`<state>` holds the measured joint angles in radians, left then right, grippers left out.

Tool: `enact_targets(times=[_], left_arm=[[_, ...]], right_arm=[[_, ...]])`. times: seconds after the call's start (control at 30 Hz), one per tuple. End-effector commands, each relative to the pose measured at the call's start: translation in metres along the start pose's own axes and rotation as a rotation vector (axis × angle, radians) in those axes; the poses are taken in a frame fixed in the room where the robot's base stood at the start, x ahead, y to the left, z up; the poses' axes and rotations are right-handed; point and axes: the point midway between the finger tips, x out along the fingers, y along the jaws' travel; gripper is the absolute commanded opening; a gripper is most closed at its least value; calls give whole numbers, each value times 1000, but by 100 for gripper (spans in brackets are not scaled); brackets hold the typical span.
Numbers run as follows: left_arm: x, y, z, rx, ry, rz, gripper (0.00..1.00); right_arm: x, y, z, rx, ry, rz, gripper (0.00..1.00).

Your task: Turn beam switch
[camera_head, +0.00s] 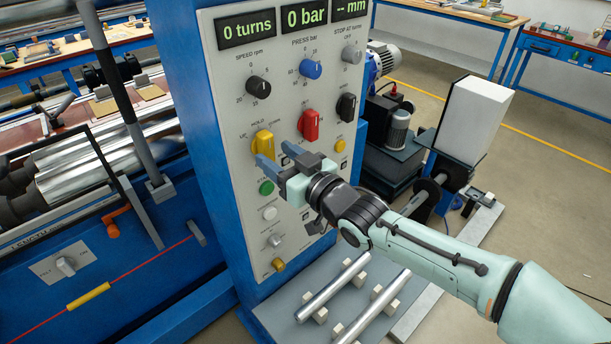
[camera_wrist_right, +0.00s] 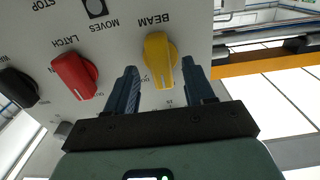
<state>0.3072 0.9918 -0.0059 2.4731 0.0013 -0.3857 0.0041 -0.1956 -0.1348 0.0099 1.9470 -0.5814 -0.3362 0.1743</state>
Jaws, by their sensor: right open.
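The beam switch is a yellow knob (camera_head: 263,142) on the light panel of the blue control cabinet. In the right wrist view the picture is upside down, and the yellow knob (camera_wrist_right: 160,62) shows under the label BEAM. My right gripper (camera_head: 277,156) is in front of the panel at the knob, its jaws open and empty. In the wrist view the fingers of the right gripper (camera_wrist_right: 160,75) stand apart on either side of the knob, with a gap to each side. I cannot tell how deep the fingertips reach past it. My left gripper is not in view.
A red knob (camera_head: 309,125) and a black knob (camera_head: 346,107) sit to the right on the panel. A green button (camera_head: 266,188) is just below the gripper. Metal rods (camera_head: 333,290) lie on supports below the panel. Displays (camera_head: 304,18) read 0 turns and 0 bar.

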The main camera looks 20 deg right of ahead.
Motion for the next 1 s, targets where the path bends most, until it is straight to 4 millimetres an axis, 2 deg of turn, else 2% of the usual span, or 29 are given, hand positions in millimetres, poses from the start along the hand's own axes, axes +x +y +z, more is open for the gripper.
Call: enact_targets(times=[0.2, 0.43, 0.63, 1.0], left_arm=[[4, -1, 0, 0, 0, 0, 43], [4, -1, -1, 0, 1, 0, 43], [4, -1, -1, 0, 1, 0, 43], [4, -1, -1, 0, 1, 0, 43]], right_arm=[[-52, 0, -1, -1, 4, 0, 53], [-92, -1, -1, 0, 2, -1, 53], [-106, 0, 0, 0, -1, -1, 53], [-107, 0, 1, 0, -2, -1, 53]])
